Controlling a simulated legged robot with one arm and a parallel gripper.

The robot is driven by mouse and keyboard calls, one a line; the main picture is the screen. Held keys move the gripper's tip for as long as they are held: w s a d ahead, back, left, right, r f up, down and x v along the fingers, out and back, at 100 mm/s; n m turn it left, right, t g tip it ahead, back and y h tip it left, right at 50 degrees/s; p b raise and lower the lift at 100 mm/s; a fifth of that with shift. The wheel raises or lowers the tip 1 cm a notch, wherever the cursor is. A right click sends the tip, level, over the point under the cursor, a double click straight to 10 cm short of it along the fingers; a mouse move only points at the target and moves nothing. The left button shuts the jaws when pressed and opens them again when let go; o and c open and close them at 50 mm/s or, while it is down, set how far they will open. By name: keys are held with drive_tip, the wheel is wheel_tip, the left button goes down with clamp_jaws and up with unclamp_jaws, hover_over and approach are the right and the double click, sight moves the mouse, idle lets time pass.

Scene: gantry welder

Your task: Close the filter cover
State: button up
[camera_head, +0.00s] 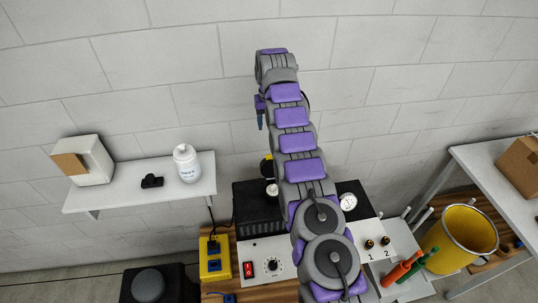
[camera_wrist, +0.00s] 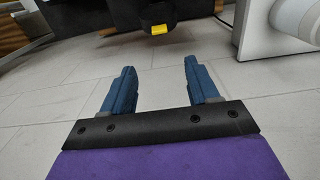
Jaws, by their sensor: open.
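I cannot tell for certain which thing is the filter cover. A white box (camera_head: 92,165) with a brown face on its left (camera_head: 70,164) stands on the wall shelf at the left. My gripper (camera_head: 261,118) is raised in front of the wall, above the bench and apart from these things. In the wrist view my gripper (camera_wrist: 161,85) is open, with two blue fingers apart and only floor between them. A dark part with a yellow tab (camera_wrist: 159,29) shows beyond the fingers.
The shelf (camera_head: 130,190) also holds a white bottle (camera_head: 187,165) and a small black object (camera_head: 152,182). A cardboard box (camera_head: 521,166) sits on the right table.

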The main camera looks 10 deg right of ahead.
drive_tip(key=b, duration=0.8)
hover_over(270, 163)
wheel_tip(270, 163, down, 11)
drive_tip(key=shift+s+a+r, duration=0.1)
drive_tip(key=shift+s, duration=0.05)
drive_tip(key=shift+f+p, duration=0.3)
drive_tip(key=shift+f, duration=2.25)
clamp_jaws()
